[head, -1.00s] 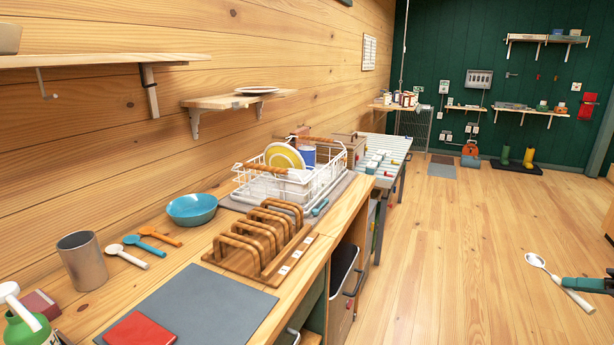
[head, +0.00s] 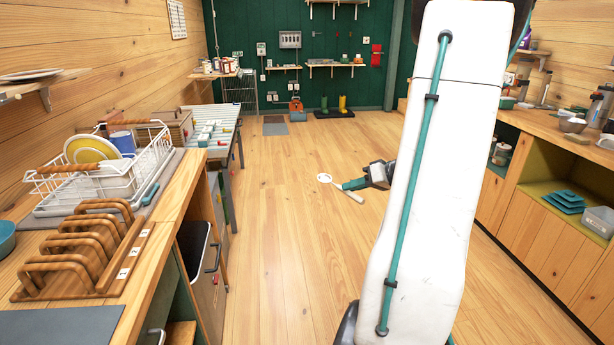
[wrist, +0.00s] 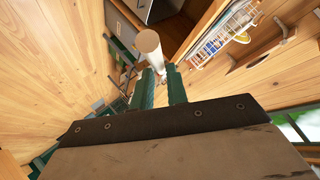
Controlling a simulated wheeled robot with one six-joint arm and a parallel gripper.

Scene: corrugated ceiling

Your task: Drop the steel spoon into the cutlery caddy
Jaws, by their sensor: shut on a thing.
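My gripper (head: 352,184) is shut on the steel spoon (head: 326,179) around its middle, held out above the open floor. The spoon's pale bowl points left and its cream handle slants down to the right. In the wrist view, the fingers (wrist: 162,88) close on it, with the pale handle end (wrist: 148,42) sticking up beyond them. A white box (head: 118,182) sits in the wire dish rack on the left counter, well left of my gripper. I cannot tell for sure whether it is the cutlery caddy.
A wooden slotted rack (head: 85,250) stands on the left counter, in front of the wire dish rack (head: 155,155). A table with a striped top (head: 225,120) stands farther back. A right counter (head: 560,135) has shelves below. The floor (head: 290,250) between is clear.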

